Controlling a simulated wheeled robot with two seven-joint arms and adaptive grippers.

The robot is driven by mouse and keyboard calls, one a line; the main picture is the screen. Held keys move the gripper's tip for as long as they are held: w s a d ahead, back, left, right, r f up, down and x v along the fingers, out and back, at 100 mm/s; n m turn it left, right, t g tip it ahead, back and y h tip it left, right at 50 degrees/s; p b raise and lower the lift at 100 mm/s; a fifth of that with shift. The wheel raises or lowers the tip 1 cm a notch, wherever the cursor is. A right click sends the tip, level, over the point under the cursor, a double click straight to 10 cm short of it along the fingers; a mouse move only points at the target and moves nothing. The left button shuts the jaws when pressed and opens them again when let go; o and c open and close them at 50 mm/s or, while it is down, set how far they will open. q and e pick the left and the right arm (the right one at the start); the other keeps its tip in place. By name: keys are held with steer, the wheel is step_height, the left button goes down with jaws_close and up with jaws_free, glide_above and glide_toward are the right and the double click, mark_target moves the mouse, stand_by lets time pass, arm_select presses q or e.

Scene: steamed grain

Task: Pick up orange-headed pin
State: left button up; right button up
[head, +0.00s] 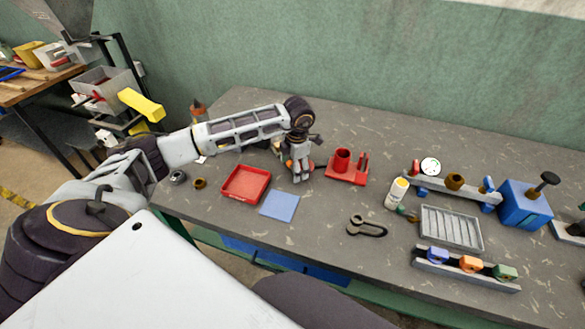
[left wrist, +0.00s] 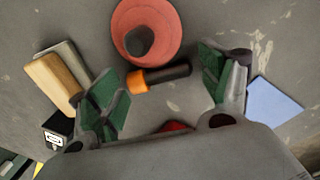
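The orange-headed pin (left wrist: 160,76) lies on the grey table in the left wrist view, with its orange end to the left and its dark shaft to the right. My left gripper (left wrist: 163,88) is open, with its green-padded fingers apart on either side of the pin. I cannot tell whether the fingertips have reached the pin's height. In the head view my left gripper (head: 300,176) points down at the table between the red tray (head: 231,197) and the red stand (head: 352,178). The pin cannot be made out there. My right gripper is not in view.
A red round piece with a dark centre (left wrist: 146,24) is close beyond the pin. A wooden-handled item (left wrist: 52,82) lies left of the fingers, and a blue mat (left wrist: 274,101) lies right. Farther right are a white bottle (head: 396,193) and a grooved tray (head: 452,230).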

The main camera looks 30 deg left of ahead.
arm_select(q)
steer(key=c, duration=0.8)
steer(key=shift+c, duration=0.2)
steer(key=shift+r, duration=0.1)
step_height(320, 180, up, 10)
steer(key=shift+b, duration=0.3)
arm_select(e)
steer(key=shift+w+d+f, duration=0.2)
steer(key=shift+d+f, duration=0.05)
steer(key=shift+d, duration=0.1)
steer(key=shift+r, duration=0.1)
